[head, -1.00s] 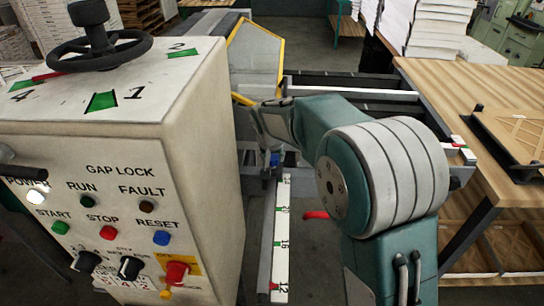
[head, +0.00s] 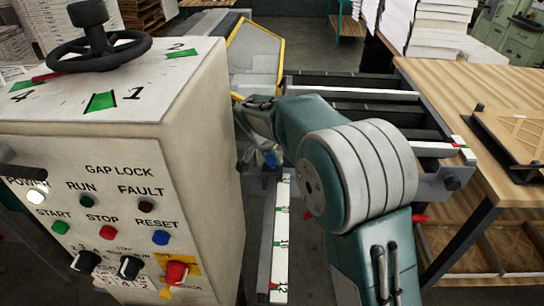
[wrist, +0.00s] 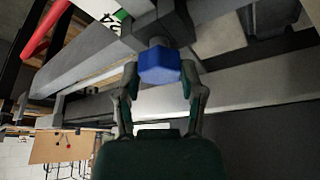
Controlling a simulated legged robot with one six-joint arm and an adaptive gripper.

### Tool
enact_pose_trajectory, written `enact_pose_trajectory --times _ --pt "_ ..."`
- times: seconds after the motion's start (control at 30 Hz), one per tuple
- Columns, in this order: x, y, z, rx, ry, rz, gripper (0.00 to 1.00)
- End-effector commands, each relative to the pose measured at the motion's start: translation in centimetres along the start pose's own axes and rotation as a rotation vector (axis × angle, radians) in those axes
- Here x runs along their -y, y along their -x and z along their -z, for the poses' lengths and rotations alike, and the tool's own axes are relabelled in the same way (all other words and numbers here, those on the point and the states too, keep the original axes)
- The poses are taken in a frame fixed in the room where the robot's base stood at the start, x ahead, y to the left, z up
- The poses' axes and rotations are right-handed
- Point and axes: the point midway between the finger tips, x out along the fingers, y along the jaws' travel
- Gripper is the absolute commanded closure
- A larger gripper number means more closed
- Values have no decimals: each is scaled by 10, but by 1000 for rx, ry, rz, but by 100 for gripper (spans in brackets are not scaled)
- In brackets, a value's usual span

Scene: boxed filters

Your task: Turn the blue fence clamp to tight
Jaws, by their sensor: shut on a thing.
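The blue fence clamp (wrist: 160,66) shows in the wrist view as a blue block on a grey stem. My gripper (wrist: 160,80) has one finger on each side of it and is shut on it. In the head view a small part of the blue clamp (head: 271,158) shows beyond the control box, below my wrist. My arm hides much of the area around it, and the fingertips are hard to make out there.
The beige control box (head: 200,140) with a black handwheel stands close on the left. A white ruled scale (head: 281,240) runs towards me below the clamp. A wooden table (head: 440,85) is at the right. A red handle (wrist: 45,32) shows in the wrist view.

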Motion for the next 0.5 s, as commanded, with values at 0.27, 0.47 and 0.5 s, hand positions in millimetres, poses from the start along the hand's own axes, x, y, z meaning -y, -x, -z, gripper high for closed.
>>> enact_pose_trajectory --times 0.27,0.47,0.5 --pt "0 -2 -5 10 1 -6 97" --pt "0 -2 -3 7 1 -3 15" --pt "0 -1 -3 6 1 -3 15"
